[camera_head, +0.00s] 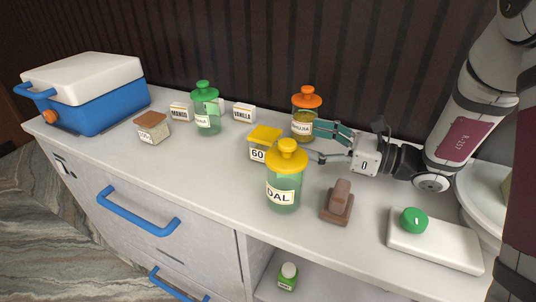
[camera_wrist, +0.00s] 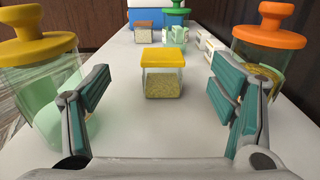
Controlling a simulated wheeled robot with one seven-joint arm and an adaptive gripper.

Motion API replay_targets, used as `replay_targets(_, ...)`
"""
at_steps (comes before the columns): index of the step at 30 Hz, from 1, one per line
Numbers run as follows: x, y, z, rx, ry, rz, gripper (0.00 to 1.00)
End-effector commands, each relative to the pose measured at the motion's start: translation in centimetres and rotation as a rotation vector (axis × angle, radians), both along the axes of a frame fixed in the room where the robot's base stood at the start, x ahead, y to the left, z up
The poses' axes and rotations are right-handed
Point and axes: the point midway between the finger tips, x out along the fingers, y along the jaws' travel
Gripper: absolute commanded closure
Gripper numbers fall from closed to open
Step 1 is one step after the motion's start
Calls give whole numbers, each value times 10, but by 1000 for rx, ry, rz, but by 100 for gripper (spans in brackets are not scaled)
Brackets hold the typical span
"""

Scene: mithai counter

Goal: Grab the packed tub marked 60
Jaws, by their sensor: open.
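The tub marked 60 (camera_head: 257,154) is a small clear square tub with a yellow lid, standing upright on the counter. In the wrist view the tub (camera_wrist: 163,82) is centred ahead, between and beyond my fingers, with pale grainy contents. My gripper (camera_head: 325,144) is open and empty, low over the counter to the right of the tub. In the wrist view my gripper (camera_wrist: 160,105) has its fingers spread wide, with a gap to the tub. In the head view the DAL jar's yellow lid hides a little of the tub's right side.
The yellow-lidded DAL jar (camera_head: 284,184) stands close in front, and the orange-lidded jar (camera_head: 304,112) behind; they flank my fingers. A brown-lidded tub (camera_head: 151,128), green-lidded jar (camera_head: 207,115), small boxes (camera_head: 244,113) and a blue cooler (camera_head: 95,105) stand left. A brown block (camera_head: 338,204) sits right.

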Motion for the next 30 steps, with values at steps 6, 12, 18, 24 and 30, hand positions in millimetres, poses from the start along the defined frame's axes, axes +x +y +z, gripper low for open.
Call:
replay_targets(6,2,8,-18,4,-6,17,22)
replay_targets(12,10,36,-18,5,-7,22,22)
replay_targets(18,21,63,-18,4,-7,19,22)
replay_targets(24,26,74,-19,3,-5,18,22)
replay_targets(30,40,98,-22,3,-6,21,22)
